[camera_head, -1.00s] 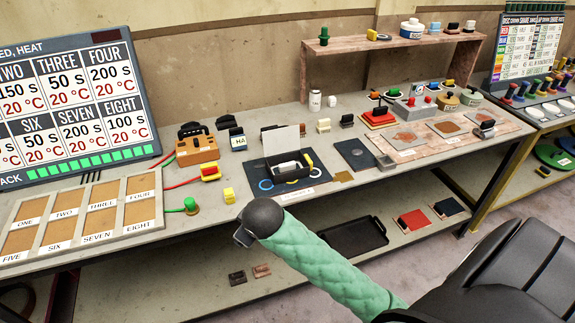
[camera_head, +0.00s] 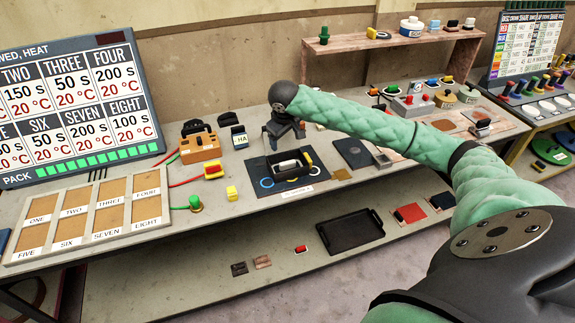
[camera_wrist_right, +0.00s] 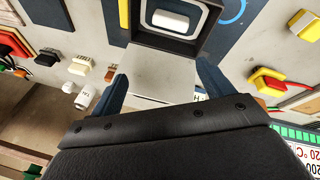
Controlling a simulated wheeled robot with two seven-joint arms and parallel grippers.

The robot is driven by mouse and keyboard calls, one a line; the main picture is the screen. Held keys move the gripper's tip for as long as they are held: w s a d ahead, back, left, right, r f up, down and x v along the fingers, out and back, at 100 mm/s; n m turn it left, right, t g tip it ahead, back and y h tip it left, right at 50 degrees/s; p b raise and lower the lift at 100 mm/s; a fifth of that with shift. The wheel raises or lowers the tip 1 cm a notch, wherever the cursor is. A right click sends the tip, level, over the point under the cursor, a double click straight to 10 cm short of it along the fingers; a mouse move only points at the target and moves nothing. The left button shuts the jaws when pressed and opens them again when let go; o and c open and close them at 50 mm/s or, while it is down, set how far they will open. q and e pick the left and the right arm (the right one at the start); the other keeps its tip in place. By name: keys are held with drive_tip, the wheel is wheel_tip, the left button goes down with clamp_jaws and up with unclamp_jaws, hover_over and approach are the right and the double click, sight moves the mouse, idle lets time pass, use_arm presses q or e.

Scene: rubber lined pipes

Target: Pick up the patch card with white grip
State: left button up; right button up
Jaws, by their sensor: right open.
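My right gripper (camera_head: 284,138) is above and behind the dark open box (camera_head: 290,178) in the middle of the bench. In the right wrist view the gripper (camera_wrist_right: 160,82) is open, with one finger on each side of a pale grey upright panel (camera_wrist_right: 164,68) at the box's edge. I cannot tell whether they touch. A white roller-like piece (camera_wrist_right: 171,20) lies in the box. A small block with a cream-white grip (camera_wrist_right: 79,65), probably the white-grip patch card, stands left of the fingers in the wrist view. My arm hides it in the head view. My left gripper is not in view.
A tan-and-black device (camera_head: 199,148), a yellow block (camera_head: 232,193) and a red-yellow switch (camera_head: 213,171) stand left of the box. The slotted board (camera_head: 85,222) lies farther left. A black tray (camera_head: 350,231) and small cards lie on the lower shelf.

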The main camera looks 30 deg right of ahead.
sight(288, 163)
drive_tip(key=f+m, duration=0.1)
drive_tip(key=s+f+m+g+y, duration=0.1)
drive_tip(key=f, duration=0.1)
drive_tip(key=shift+s+d+m, duration=0.1)
drive_tip(key=shift+d+m, duration=0.1)
drive_tip(key=shift+m, duration=0.2)
drive_tip(key=shift+s+a+f+m+g+y, duration=0.1)
drive_tip(key=shift+a+m+g+y, duration=0.15)
drive_tip(key=shift+m+g, duration=0.2)
drive_tip(key=shift+s+a+f+m, duration=0.1)
drive_tip(key=shift+m, duration=0.55)
drive_tip(key=shift+f+y, duration=0.15)
drive_tip(key=shift+y, duration=0.1)
drive_tip(key=shift+f+p, duration=0.65)
drive_tip(key=shift+f, duration=0.6)
drive_tip(key=f, duration=0.1)
drive_tip(key=f+p, duration=0.2)
drive_tip(key=shift+w+d+f, duration=0.2)
drive_tip(key=shift+d+f, duration=0.05)
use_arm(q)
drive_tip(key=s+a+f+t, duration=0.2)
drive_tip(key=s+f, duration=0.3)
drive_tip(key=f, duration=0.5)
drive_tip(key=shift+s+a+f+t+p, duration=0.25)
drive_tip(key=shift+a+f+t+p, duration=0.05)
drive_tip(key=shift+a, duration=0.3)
use_arm(e)
drive_tip(key=shift+f, duration=0.7)
